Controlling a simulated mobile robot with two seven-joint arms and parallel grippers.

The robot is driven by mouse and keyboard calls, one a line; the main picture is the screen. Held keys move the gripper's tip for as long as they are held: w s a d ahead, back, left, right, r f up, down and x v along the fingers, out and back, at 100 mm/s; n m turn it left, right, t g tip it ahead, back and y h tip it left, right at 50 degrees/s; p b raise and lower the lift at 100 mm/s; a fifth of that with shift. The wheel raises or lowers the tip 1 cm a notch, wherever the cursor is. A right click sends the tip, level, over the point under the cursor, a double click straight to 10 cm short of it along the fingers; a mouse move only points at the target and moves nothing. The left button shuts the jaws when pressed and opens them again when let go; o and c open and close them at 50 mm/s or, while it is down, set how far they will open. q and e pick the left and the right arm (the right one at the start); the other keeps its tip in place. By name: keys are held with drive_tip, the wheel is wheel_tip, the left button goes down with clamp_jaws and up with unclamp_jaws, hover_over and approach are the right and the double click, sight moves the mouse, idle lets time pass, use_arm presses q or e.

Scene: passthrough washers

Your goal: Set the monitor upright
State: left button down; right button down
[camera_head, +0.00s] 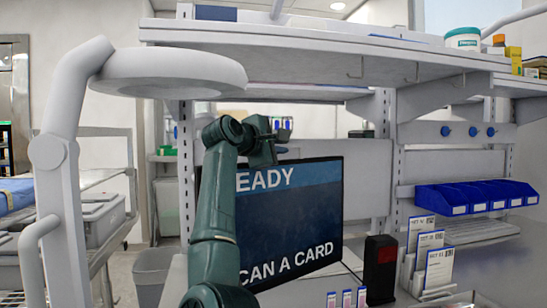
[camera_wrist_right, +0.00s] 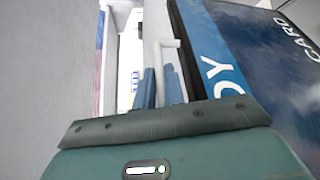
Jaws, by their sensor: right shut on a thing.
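The monitor (camera_head: 300,215) has a dark blue screen with white text, partly reading "EADY" and "CAN A CARD". It stands on the bench below the shelf, its right edge close to vertical in the head view; I cannot tell any slight lean. My green right arm hides its left part and its foot is not visible. My right gripper (camera_head: 266,150) is at the monitor's top edge, shut on it. My left gripper is not in view.
A white shelf (camera_head: 330,60) overhangs the monitor. A black and red device (camera_head: 380,268) and a card rack (camera_head: 432,265) stand right of it. Blue bins (camera_head: 475,198) line the back right. A white ring-shaped lamp head (camera_head: 170,72) hangs at the left.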

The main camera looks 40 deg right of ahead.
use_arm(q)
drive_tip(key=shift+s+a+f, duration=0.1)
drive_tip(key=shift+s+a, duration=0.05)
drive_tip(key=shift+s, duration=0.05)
use_arm(e)
drive_tip(key=shift+s+a+f, duration=0.1)
drive_tip(key=shift+s+f, duration=0.15)
drive_tip(key=shift+s, duration=0.05)
drive_tip(key=c, duration=1.8)
unclamp_jaws()
drive_tip(key=shift+w, duration=0.1)
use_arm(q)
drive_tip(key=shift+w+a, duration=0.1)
use_arm(e)
drive_tip(key=shift+o, duration=0.2)
use_arm(q)
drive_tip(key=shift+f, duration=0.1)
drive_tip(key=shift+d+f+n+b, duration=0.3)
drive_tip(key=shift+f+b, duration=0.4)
drive_tip(key=shift+b, duration=0.45)
use_arm(e)
drive_tip(key=v, duration=1.3)
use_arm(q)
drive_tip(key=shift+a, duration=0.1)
use_arm(e)
drive_tip(key=shift+f, duration=0.1)
